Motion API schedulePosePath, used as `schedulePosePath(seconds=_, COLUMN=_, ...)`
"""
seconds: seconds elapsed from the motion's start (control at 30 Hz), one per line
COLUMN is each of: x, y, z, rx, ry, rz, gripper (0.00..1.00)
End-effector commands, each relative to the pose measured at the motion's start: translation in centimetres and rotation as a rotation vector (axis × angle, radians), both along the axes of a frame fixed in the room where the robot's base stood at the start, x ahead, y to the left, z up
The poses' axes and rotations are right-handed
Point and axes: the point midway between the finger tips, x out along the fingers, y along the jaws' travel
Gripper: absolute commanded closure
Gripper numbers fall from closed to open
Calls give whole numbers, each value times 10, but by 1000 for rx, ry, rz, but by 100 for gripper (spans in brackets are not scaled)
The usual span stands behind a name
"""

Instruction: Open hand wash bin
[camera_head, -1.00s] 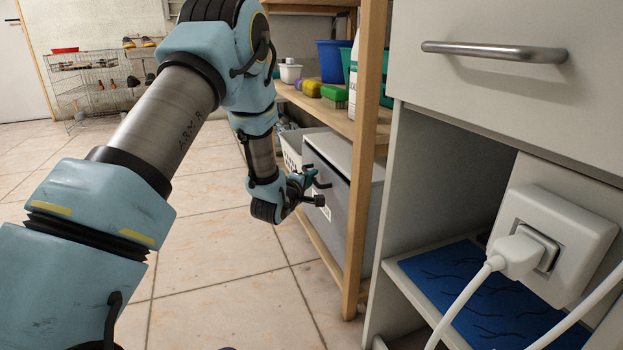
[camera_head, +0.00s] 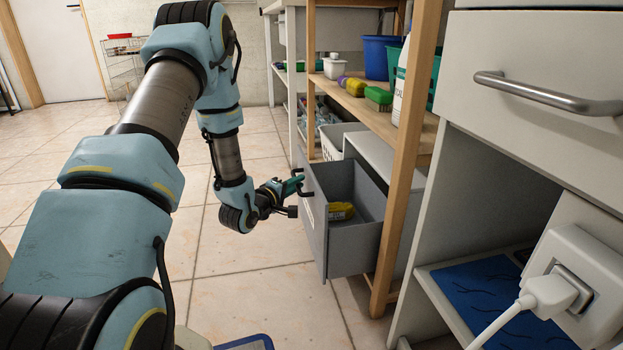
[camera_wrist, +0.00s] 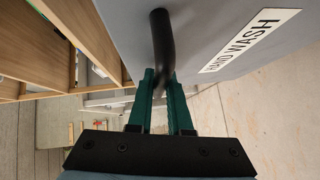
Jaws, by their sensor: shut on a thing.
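The grey hand wash bin (camera_head: 351,247) is a drawer on the lower level of the wooden shelf. It stands pulled out from its grey housing, with its open top showing and a yellow item (camera_head: 340,211) inside. In the wrist view its front (camera_wrist: 210,30) carries a white label reading HAND WASH (camera_wrist: 250,40). My gripper (camera_head: 298,187) is at the bin's front. In the wrist view the green fingers (camera_wrist: 162,95) are closed around the black handle (camera_wrist: 161,45). The lower part of the handle is hidden between the fingers.
A wooden shelf post (camera_head: 400,150) stands just right of the bin. A white cabinet with a drawer handle (camera_head: 545,95) and a plugged socket (camera_head: 580,280) is at the right. A white basket (camera_head: 332,140) sits behind the bin. Tiled floor is clear in front.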

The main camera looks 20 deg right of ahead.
Motion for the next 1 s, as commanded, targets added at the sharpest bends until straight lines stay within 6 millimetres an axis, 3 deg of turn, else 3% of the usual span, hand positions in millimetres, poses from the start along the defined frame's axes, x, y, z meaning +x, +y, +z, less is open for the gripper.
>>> schedulePosePath(seconds=0.5, x=0, y=9, z=-1, rx=1, ry=1, rz=-3, gripper=100)
schedulePosePath(seconds=0.53, x=0, y=8, z=-1, rx=1, ry=1, rz=-3, gripper=80)
schedulePosePath(seconds=0.63, x=0, y=9, z=-1, rx=1, ry=1, rz=-3, gripper=70)
schedulePosePath(seconds=1.0, x=-4, y=16, z=2, rx=1, ry=1, rz=0, gripper=70)
